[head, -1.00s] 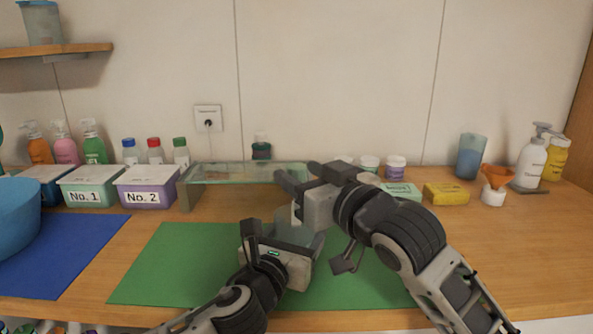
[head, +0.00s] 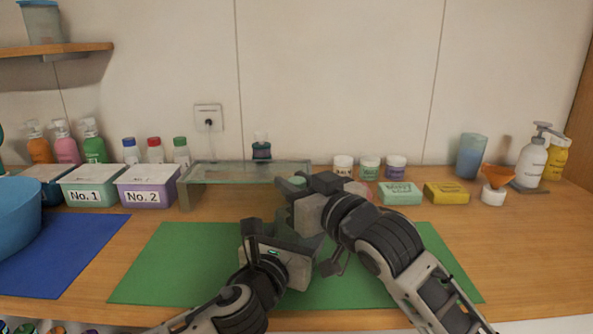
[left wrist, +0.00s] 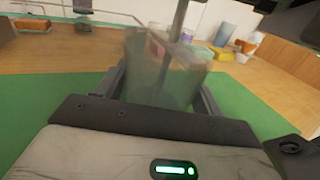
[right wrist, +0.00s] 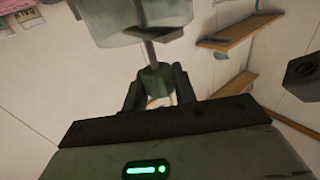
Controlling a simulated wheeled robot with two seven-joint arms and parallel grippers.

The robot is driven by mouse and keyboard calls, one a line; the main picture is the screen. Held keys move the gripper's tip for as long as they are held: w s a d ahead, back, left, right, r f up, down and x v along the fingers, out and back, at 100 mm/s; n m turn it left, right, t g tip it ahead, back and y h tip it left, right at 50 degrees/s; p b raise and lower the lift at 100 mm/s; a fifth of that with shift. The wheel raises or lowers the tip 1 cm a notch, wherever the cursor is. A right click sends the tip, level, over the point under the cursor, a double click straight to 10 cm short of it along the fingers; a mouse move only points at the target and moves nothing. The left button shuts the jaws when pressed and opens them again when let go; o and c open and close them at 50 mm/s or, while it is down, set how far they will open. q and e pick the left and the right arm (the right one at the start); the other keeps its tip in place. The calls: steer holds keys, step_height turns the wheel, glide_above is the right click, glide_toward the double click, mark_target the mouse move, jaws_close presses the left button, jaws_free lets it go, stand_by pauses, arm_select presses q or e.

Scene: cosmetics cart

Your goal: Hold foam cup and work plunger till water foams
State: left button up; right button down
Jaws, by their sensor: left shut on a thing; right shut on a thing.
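The foam cup (left wrist: 160,80) is clear and greenish in the left wrist view, between the fingers of my left gripper (head: 284,232), which is shut on it above the green mat (head: 178,255). The plunger rod (left wrist: 179,20) rises from the cup. In the right wrist view, the green plunger knob (right wrist: 156,82) sits between the fingers of my right gripper (head: 297,188), which is shut on it. The cup (right wrist: 135,22) shows at the top of that view. In the head view my grippers hide most of the cup. I cannot make out any foam.
A glass shelf (head: 240,172) stands behind the grippers. The blue mat (head: 70,262), blue basin (head: 18,215) and No. 1 (head: 92,190) and No. 2 (head: 148,190) boxes are at the left. Soaps (head: 400,193) and an orange funnel (head: 497,175) are at the right.

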step_height(320, 180, down, 3)
steer(key=shift+r, duration=0.1)
steer(key=c, duration=1.1)
jaws_free()
steer(key=shift+c, duration=0.2)
steer(key=v, duration=1.2)
